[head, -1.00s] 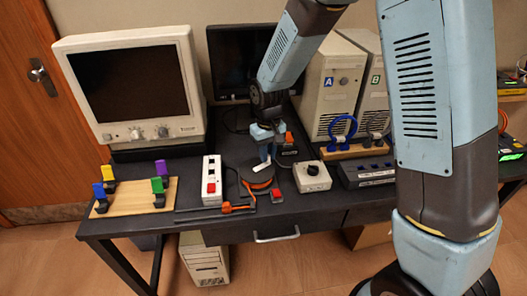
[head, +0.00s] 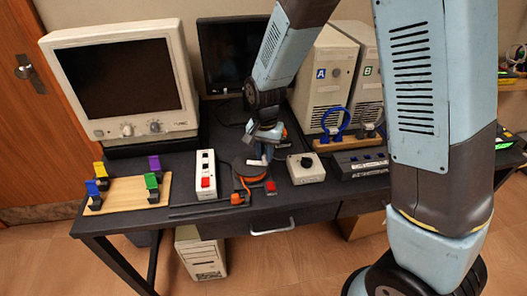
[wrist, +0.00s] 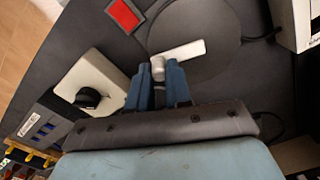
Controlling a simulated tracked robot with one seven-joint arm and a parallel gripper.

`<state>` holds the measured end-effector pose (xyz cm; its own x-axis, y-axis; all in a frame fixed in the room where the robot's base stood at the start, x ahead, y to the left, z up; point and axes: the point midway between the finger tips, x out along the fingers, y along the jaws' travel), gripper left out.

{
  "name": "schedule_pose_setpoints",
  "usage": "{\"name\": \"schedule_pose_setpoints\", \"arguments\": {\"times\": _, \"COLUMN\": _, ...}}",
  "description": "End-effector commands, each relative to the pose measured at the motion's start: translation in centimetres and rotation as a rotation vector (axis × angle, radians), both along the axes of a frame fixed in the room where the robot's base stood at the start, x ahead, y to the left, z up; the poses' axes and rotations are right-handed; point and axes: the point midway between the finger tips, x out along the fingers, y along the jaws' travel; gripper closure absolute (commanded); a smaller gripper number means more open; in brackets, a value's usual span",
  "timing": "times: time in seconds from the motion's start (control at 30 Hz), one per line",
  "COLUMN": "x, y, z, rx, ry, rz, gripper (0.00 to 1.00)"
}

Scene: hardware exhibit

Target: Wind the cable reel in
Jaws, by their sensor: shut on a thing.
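The cable reel (head: 243,164) stands near the front of the dark desk, with orange cable (head: 257,178) showing around its side. An orange cable end (head: 237,199) lies at the desk's front, left of a red square (head: 270,187). In the wrist view the reel's round dark top (wrist: 205,25) carries a white crank arm (wrist: 184,51) with a pale round knob (wrist: 158,68). My gripper (wrist: 159,82) is shut on the crank knob, with a blue finger on each side. In the head view my gripper (head: 265,153) is above the reel and hides part of it.
A white switch box (head: 206,176) stands left of the reel and a white knob box (head: 306,168) right of it. A wooden board (head: 128,193) with coloured clips lies at left. A monitor (head: 125,80) and computer towers (head: 323,75) stand behind.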

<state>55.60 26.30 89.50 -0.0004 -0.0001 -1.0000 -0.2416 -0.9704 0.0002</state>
Motion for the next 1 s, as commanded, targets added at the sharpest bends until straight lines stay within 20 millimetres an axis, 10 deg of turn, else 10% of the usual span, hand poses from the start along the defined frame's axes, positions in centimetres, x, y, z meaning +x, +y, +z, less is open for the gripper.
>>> {"name": "schedule_pose_setpoints", "arguments": {"times": 0.73, "x": -0.47, "y": 0.01, "z": -0.03, "rx": -0.001, "ry": 0.002, "rz": -0.082, "gripper": 1.0}}
{"name": "schedule_pose_setpoints", "arguments": {"times": 0.77, "x": -0.47, "y": 0.01, "z": -0.03, "rx": -0.001, "ry": 0.002, "rz": -0.082, "gripper": 0.79}}
{"name": "schedule_pose_setpoints", "arguments": {"times": 1.0, "x": -0.4, "y": 0.0, "z": -0.02, "rx": 0.0, "ry": 0.001, "rz": -0.082, "gripper": 0.56}}
